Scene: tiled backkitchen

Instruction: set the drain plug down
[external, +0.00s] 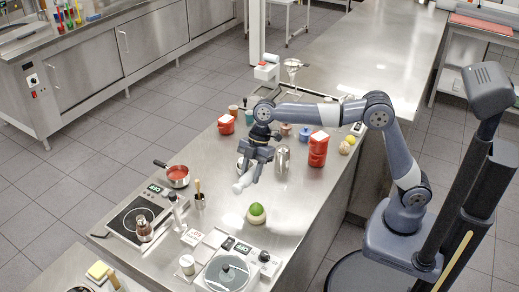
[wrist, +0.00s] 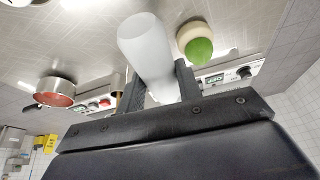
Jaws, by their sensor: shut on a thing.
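The drain plug, a pale whitish, smooth bottle-like piece (external: 239,186), is in my gripper (external: 249,172) over the steel counter. In the wrist view the plug (wrist: 144,45) sits between the two dark fingers of my gripper (wrist: 158,90), which are shut on it. Its wider rounded end points away from the gripper, and it is tilted. Its near end is partly hidden between the fingers. I cannot tell for sure whether its far end touches the counter.
A green-topped cream round thing (external: 257,214) stands nearby, also in the wrist view (wrist: 196,42). A red-filled saucepan (external: 178,176), a hob (external: 138,220), a scale (external: 226,272), a steel canister (external: 282,158) and red containers (external: 318,149) stand around. Bare counter lies left of the green-topped thing.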

